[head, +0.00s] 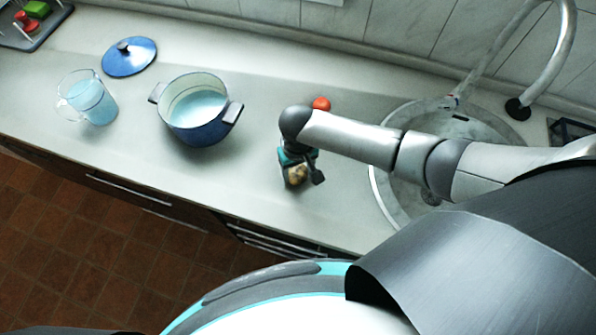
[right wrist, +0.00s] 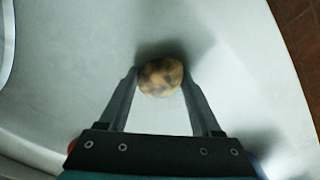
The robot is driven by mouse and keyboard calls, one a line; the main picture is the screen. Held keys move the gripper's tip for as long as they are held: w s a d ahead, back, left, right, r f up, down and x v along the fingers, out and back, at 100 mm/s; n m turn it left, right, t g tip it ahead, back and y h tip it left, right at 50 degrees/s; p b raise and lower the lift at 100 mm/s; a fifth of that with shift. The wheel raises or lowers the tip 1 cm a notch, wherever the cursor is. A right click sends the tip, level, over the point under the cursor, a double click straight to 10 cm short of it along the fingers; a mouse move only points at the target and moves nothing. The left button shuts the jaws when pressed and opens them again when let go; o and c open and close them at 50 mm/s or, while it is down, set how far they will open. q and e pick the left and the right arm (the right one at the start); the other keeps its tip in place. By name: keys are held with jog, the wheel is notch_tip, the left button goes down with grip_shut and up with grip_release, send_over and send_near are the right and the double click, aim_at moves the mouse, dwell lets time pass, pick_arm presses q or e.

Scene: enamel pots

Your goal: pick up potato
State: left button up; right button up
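The potato (right wrist: 161,77) is a small, round, yellow-brown lump with dark patches. In the right wrist view it sits between the tips of my right gripper (right wrist: 160,75), with a finger against each side and no clear gap. In the head view the potato (head: 297,175) is partly hidden by my right gripper (head: 303,174), which reaches down to the counter left of the sink. Whether the potato touches the counter is hard to tell. My left gripper is not in view.
A blue pot (head: 199,127) with pale liquid, a glass jug (head: 93,100) and a blue lid (head: 129,57) stand left on the counter (head: 235,190). A red-orange item (head: 321,103) lies behind my right arm. A round sink (head: 385,205) is at right.

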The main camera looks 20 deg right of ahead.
jog(key=c, duration=0.9)
jog(key=shift+r, duration=0.15)
